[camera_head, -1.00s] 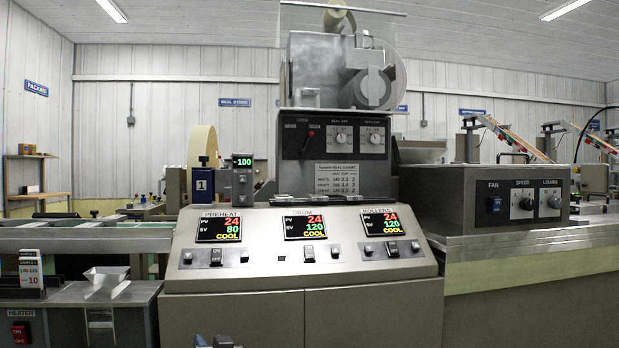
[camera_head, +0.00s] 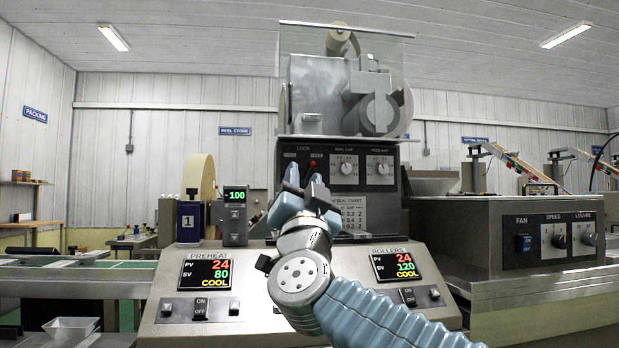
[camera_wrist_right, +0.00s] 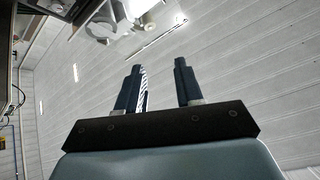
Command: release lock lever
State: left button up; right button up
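The lock lever (camera_head: 313,163) shows as a small red tip under the LOCK label on the dark upper panel (camera_head: 329,156) of the machine. Its lower part is hidden behind my right gripper or too small to make out. My right gripper (camera_head: 304,176) is raised in front of the panel, its fingertips just below the lever in the head view. I cannot tell whether it touches anything. In the right wrist view my right gripper (camera_wrist_right: 157,78) is open, with empty space between its two fingers. My left gripper is not in view.
Two knobs (camera_head: 347,168) sit right of the lever. A grey box with a -100 display (camera_head: 235,210) stands to the left. Below is a sloped console with PREHEAT (camera_head: 205,274) and ROLLERS (camera_head: 396,262) displays; my arm covers its middle. A fan control box (camera_head: 500,235) stands at right.

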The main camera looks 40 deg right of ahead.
aim_at(304, 183)
jog(key=i+l, duration=0.9)
jog(key=l, duration=0.15)
